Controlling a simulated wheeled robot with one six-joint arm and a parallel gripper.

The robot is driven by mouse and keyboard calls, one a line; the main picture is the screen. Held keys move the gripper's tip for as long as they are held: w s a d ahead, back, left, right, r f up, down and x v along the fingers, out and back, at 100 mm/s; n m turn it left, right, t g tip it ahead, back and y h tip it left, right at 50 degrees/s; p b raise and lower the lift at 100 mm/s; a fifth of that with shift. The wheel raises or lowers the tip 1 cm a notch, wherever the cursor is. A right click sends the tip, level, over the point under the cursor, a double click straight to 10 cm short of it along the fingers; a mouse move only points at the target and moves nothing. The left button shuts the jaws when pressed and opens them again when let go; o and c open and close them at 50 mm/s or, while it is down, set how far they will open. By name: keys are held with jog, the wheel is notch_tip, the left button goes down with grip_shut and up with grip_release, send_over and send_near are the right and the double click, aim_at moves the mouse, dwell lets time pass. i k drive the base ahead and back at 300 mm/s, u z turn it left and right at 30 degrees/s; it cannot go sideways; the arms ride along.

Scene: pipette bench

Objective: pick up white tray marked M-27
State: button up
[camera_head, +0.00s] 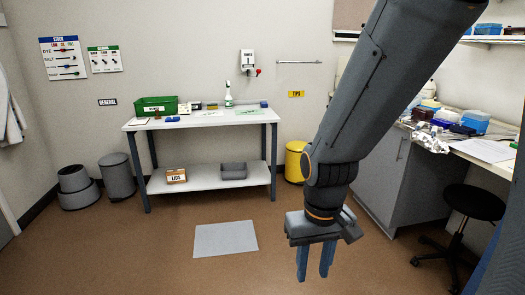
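I cannot make out a white tray marked M-27 in this view; no such marking is readable on anything here. My gripper (314,275) hangs downward at the lower right of the middle, with its two blue fingers apart and nothing between them. It is in the air over the brown floor, well in front of the white table (215,118) at the back wall.
The table holds a green crate (155,107), a spray bottle (228,95) and small items. Its lower shelf holds a LIDS box (176,176) and grey bin (233,171). A cluttered counter (470,140) and black stool (473,202) stand right. A grey mat (225,239) lies on open floor.

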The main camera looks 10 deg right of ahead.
aim_at(448, 114)
jog(key=i, duration=1.75)
jog(key=z, duration=0.5)
jog(key=i, duration=1.8)
jog(key=z, duration=1.5)
jog(key=i, duration=1.3)
jog(key=z, duration=0.5)
